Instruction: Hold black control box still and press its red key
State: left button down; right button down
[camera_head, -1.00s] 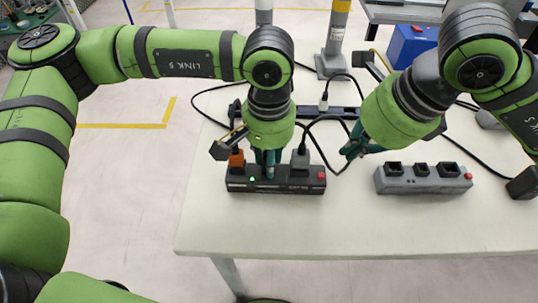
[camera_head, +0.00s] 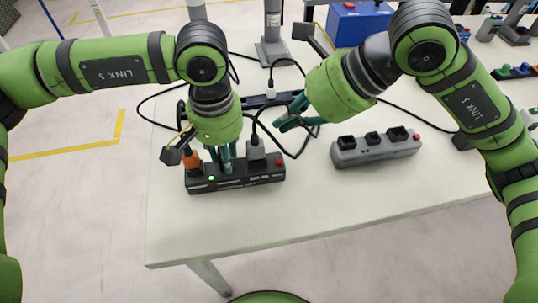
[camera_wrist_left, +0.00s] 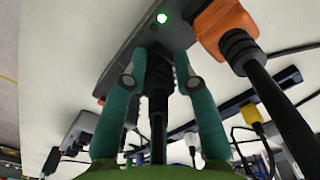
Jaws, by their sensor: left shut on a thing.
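The black control box (camera_head: 258,177) lies on the pale table, with an orange plug (camera_head: 192,161) at its left end, a grey plug (camera_head: 256,150) toward its right and a lit green lamp (camera_head: 211,178). Its red key (camera_head: 279,162) is at the right end, uncovered. My left gripper (camera_head: 222,163) points down at the box between these plugs. In the left wrist view its fingers (camera_wrist_left: 160,65) close around a black plug (camera_wrist_left: 158,85) with a cable, seated on the box. My right gripper (camera_head: 286,124) is empty, above and right of the red key, apart from it; its finger gap is unclear.
A grey control box (camera_head: 375,148) with black sockets and its own red key lies to the right. Black cables (camera_head: 297,150) loop behind the black box. A dark power strip (camera_head: 265,101) and a blue box (camera_head: 352,22) are further back. The front of the table (camera_head: 300,215) is clear.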

aim_at(279, 162)
jog(key=shift+w+a+r+y, duration=0.15)
jog(key=shift+w+r+y, duration=0.25)
jog(key=shift+y, duration=0.2)
jog(key=shift+s+f, duration=0.1)
jog(key=shift+f, duration=0.05)
jog(key=shift+f, duration=4.3)
jog(key=shift+f, duration=0.1)
jog(key=shift+f, duration=0.3)
jog(key=shift+f, duration=0.5)
jog(key=shift+r, duration=0.95)
